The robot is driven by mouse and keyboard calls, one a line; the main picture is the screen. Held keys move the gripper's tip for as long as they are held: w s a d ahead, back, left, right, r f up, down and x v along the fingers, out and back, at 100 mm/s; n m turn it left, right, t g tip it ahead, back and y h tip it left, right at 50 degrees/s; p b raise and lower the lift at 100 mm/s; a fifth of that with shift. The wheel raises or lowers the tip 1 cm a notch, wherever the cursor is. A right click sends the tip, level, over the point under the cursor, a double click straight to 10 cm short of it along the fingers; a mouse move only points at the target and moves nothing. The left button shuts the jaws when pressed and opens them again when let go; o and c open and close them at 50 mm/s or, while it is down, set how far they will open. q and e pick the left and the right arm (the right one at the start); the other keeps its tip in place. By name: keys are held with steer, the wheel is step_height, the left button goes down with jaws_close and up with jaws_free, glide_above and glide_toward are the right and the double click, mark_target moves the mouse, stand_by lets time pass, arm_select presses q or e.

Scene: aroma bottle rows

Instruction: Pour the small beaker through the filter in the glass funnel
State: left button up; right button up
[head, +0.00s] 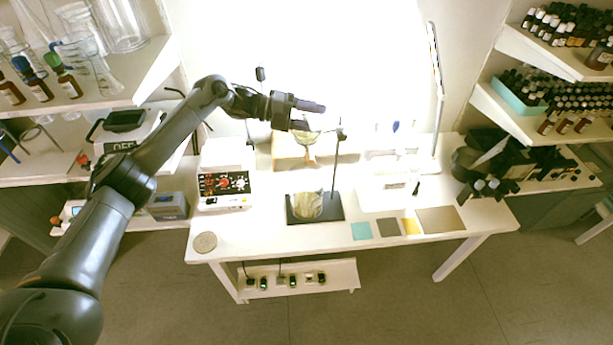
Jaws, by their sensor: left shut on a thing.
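My left gripper (306,115) reaches in above the bench, its dark fingers side by side just above the glass funnel (306,139). It is shut on the small beaker, whose clear glass is washed out against the bright window, so its tilt and contents cannot be told. The funnel is held by a dark stand (335,165), and a yellowish filter shows at its mouth, partly behind the fingers. Below it, a larger glass beaker (307,205) with a pale yellowish look stands on the stand's black base. My right gripper is not in view.
A balance-like white plate (385,193) and flat coloured squares (387,228) lie to the right. A tall lamp (437,90) rises at the back right. Bottle shelves (545,125) flank the bench.

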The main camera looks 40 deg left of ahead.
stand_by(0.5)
arm_select(q)
steer(key=shift+f+b, duration=0.15)
steer(key=shift+b, duration=0.2)
stand_by(0.4)
stand_by(0.7)
steer(key=shift+a+f+n+h+b, duration=0.1)
steer(key=shift+n+h+b, duration=0.2)
steer(key=shift+n, duration=0.1)
stand_by(0.5)
stand_by(0.7)
stand_by(0.9)
steer(key=shift+w+a+n+b, duration=0.1)
steer(key=shift+n+b, duration=0.3)
steer(key=shift+b, duration=0.05)
stand_by(0.8)
